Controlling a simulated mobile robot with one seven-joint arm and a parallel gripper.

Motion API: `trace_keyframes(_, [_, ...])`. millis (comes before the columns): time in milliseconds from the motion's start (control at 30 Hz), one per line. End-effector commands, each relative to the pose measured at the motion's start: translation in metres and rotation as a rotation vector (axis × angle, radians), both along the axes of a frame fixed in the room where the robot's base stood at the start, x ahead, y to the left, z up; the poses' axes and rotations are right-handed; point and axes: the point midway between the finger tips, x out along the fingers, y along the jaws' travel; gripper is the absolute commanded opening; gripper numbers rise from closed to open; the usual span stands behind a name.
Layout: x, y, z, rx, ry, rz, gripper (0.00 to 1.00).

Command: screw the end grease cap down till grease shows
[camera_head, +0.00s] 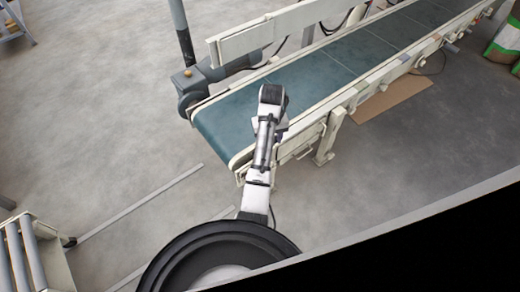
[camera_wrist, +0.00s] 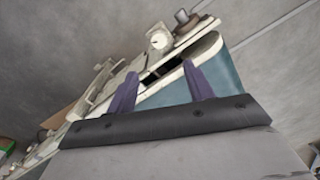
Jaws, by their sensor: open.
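My gripper (camera_wrist: 160,69) shows in the wrist view with its two purple fingers spread apart and nothing between them. Beyond the fingertips is the end of the conveyor (camera_wrist: 145,98). A small dark cylindrical cap (camera_wrist: 183,17) stands on a brownish block at that end, up and right of the fingertips and clear of them. It looks like the end grease cap, but it is too small to be sure. No grease can be made out. In the head view my arm reaches over the near end of the conveyor (camera_head: 235,115), and the gripper cannot be made out there.
A white round fitting (camera_wrist: 159,38) sits left of the cap on the conveyor's side. A grey motor (camera_head: 195,85) and a dark post (camera_head: 182,30) stand at the conveyor's far side. A roller stand (camera_head: 40,255) is at lower left. Open floor (camera_head: 100,110) lies left of the conveyor.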

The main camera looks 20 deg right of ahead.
Motion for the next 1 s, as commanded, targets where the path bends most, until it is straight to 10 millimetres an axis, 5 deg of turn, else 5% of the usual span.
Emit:
trace_keyframes(167, [-0.003,0.0,-0.017,-0.002,0.014,-0.01,0.52])
trace_keyframes(700, [-0.003,0.0,-0.121,0.0,0.01,-0.007,0.52])
trace_keyframes(1000, [-0.002,0.0,-0.139,-0.001,0.007,-0.007,0.52])
